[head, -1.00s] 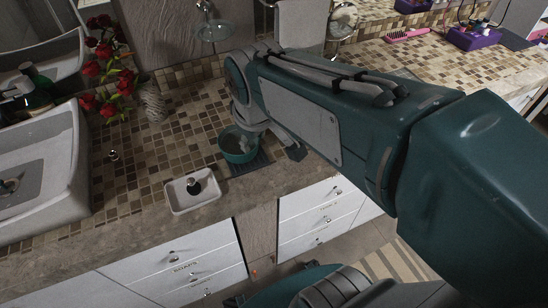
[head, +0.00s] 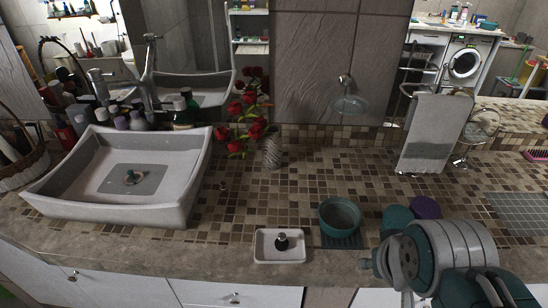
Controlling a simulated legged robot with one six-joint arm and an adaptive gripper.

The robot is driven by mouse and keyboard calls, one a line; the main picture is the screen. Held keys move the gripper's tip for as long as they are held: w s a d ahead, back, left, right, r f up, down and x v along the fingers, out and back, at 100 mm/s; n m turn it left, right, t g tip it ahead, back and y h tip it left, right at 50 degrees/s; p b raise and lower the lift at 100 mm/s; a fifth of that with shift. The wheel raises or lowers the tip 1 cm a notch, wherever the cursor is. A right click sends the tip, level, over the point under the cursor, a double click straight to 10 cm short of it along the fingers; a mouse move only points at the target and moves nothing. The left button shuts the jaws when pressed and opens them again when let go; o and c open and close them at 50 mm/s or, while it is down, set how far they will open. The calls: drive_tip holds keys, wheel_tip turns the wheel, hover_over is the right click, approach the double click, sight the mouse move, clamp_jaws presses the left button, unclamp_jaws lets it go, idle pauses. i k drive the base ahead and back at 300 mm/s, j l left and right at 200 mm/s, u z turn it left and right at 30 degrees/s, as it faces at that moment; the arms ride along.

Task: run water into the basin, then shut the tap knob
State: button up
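The basin (head: 190,160), a white rectangular sink, stands on the counter at left in the head view. My gripper (head: 380,264) is at lower right, far from the basin, mostly hidden by my wrist, fingers unclear.
A white dish (head: 262,258) with a dark-topped item (head: 283,243) and a teal bowl (head: 340,232) stand near the front edge. A vase (head: 272,153) of red roses is behind. A towel (head: 430,140) hangs at right. Bottles (head: 185,108) crowd behind the basin.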

sight(94, 74)
drive_tip(key=k+l+u, duration=0.1)
drive_tip(key=u, duration=0.4)
drive_tip(key=k+u, duration=0.1)
drive_tip(key=u, duration=0.4)
drive_tip(key=k+u, duration=0.15)
drive_tip(key=u, duration=0.35)
drive_tip(key=i+j+z, duration=0.5)
drive_tip(key=j, duration=0.3)
drive_tip(key=i+j+z, duration=0.2)
drive_tip(key=j, duration=0.25)
drive_tip(key=i, duration=0.1)
